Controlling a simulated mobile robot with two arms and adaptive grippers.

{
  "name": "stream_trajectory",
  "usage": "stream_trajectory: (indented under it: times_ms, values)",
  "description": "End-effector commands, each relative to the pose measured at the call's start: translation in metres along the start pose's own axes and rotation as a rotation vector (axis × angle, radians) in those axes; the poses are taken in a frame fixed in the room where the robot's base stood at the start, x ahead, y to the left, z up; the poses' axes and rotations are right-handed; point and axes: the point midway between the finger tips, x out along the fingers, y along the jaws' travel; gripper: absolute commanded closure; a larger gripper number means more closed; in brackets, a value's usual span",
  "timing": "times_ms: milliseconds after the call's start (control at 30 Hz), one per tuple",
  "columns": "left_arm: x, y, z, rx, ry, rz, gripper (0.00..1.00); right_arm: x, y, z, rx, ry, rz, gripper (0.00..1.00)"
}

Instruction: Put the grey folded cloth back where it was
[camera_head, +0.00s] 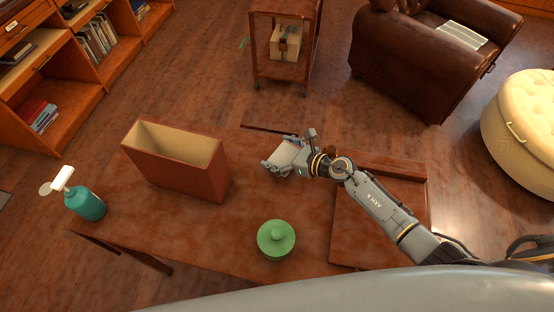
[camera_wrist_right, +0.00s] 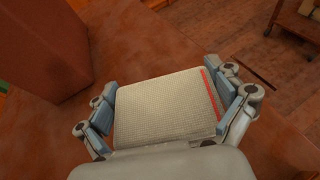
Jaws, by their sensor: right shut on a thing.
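The grey folded cloth (camera_wrist_right: 165,108) has a waffle-like weave and a red stripe near its right edge. It sits between the fingers of my right gripper (camera_wrist_right: 168,115) in the right wrist view. In the head view my right gripper (camera_head: 285,157) is over the far middle part of the wooden table (camera_head: 190,235), shut on the cloth (camera_head: 283,157), to the right of the box. I cannot tell whether the cloth touches the table top. My left gripper is not in view.
An open brown box (camera_head: 185,182) stands on the table's left half. A teal spray bottle (camera_head: 84,203) is at the left end, a green lidded jar (camera_head: 276,240) near the front. A wooden tray-like panel (camera_head: 350,225) lies at the right. The middle is clear.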

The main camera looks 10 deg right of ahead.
Motion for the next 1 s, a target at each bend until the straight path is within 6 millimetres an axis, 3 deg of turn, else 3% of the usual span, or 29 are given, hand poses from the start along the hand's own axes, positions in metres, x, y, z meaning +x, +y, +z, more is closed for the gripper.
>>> stream_trajectory:
  times_ms: [33, 133, 533, 567, 600, 1000]
  values:
    - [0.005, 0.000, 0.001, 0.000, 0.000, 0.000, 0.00, 0.005, 0.004, -0.012, 0.009, 0.002, 0.004, 0.38]
    - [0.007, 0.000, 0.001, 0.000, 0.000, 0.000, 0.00, 0.008, 0.003, -0.020, 0.007, 0.002, 0.003, 0.38]
    - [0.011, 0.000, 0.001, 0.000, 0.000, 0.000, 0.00, 0.010, 0.003, -0.025, 0.002, 0.002, 0.004, 0.38]
    - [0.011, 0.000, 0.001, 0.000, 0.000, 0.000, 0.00, 0.010, 0.003, -0.025, 0.002, 0.002, 0.004, 0.05]
    - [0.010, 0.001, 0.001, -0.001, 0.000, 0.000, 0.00, 0.009, 0.003, -0.024, 0.003, 0.002, 0.004, 0.00]
    - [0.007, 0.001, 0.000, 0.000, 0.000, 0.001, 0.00, 0.008, 0.003, -0.021, 0.003, 0.002, 0.003, 0.00]
